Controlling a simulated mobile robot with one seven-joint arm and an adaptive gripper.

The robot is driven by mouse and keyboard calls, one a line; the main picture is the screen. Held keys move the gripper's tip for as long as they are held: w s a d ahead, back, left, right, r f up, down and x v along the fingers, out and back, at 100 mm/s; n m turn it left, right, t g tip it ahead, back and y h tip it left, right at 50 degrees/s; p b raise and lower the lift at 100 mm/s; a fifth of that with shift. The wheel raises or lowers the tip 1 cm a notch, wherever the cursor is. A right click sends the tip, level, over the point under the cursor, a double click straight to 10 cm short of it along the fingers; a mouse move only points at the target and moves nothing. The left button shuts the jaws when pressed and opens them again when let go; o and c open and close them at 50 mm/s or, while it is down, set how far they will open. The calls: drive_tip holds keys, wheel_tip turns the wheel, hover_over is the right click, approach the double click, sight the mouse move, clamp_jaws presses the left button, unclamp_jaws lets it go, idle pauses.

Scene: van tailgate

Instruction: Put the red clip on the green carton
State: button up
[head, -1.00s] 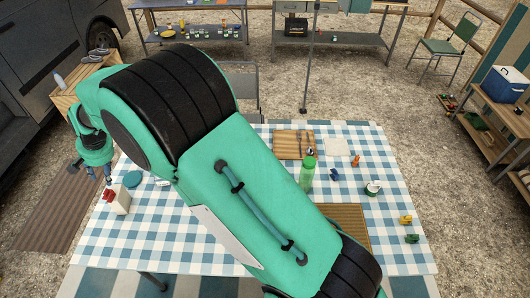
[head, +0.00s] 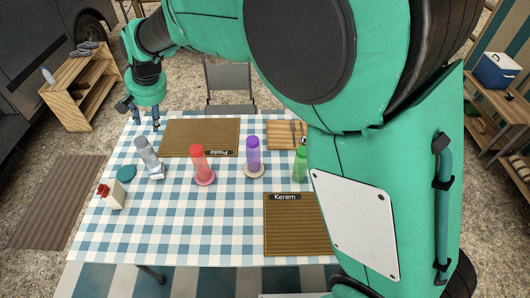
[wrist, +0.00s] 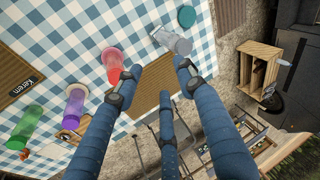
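A white carton (head: 115,197) stands at the table's left edge in the head view. A small red piece, which looks like the red clip (head: 103,190), sits at its upper left. My gripper (head: 143,124) is at the table's far left corner, behind the carton and apart from it. In the wrist view its blue fingers (wrist: 152,82) are spread with nothing between them. The carton is not in the wrist view. No green carton shows now; my arm covers the right part of the table.
A red bottle (head: 199,163), a purple bottle (head: 253,154) and a green bottle (head: 300,166) stand across the middle. Ribbed mats (head: 285,238) lie on the checked cloth. The front left is clear.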

drive_tip(key=s+d+r+m+t, duration=0.15)
drive_tip(key=d+r, duration=0.25)
drive_tip(key=d, duration=0.7)
drive_tip(key=s+d+r+h, duration=0.1)
drive_tip(key=s+d+r, duration=0.25)
drive_tip(key=d, duration=0.75)
drive_tip(key=s+d+r+t, duration=0.15)
drive_tip(key=d+r, duration=0.35)
drive_tip(key=d, duration=0.6)
drive_tip(key=s+d+f+m+h, duration=0.2)
drive_tip(key=s+d+f, duration=0.1)
drive_tip(key=s+d, duration=1.8)
drive_tip(key=shift+s+d+h, duration=0.3)
drive_tip(key=shift+d+h, duration=0.1)
drive_tip(key=shift+d, duration=0.4)
